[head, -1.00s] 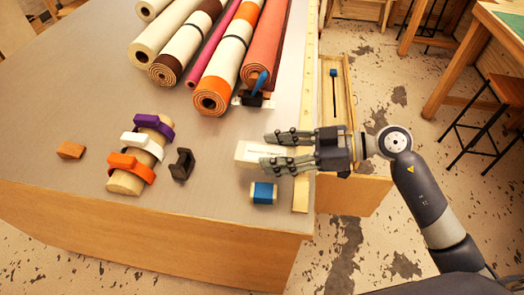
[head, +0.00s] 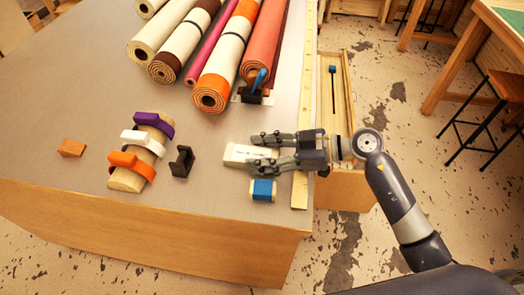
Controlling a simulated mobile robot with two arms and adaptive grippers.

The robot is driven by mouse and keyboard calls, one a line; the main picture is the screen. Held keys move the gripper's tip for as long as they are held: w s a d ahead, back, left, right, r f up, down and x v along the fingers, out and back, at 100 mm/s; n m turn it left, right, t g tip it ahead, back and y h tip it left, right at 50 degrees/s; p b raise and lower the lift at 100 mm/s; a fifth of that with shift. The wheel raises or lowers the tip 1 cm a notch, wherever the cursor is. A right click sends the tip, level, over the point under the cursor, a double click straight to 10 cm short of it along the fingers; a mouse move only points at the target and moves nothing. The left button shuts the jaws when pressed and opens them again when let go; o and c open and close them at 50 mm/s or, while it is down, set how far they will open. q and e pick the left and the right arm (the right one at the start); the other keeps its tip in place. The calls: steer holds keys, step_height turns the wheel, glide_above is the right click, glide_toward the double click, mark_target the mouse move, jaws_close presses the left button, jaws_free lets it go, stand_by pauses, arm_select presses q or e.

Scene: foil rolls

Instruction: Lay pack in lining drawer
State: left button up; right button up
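A small white pack (head: 236,153) with dark print is at the right part of the grey table top. My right gripper (head: 257,152) comes in from the right with one finger along each long side of the pack, and appears shut on it. The pack's right part is hidden between the fingers. I cannot tell whether it touches the table. A narrow wooden drawer (head: 349,113) stands pulled out at the table's right side, with a thin dark blue-topped tool lying in it; my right arm hides part of its near end. My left gripper is not in view.
Several rolls (head: 208,98) lie at the back. A dark bracket (head: 182,162), a log with coloured clips (head: 127,181) and an orange block (head: 72,148) stand left. A wooden strip (head: 300,189) runs along the right edge.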

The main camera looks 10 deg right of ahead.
steer(key=shift+o, duration=1.1)
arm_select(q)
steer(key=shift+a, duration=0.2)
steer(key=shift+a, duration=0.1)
arm_select(e)
steer(key=shift+r, duration=0.1)
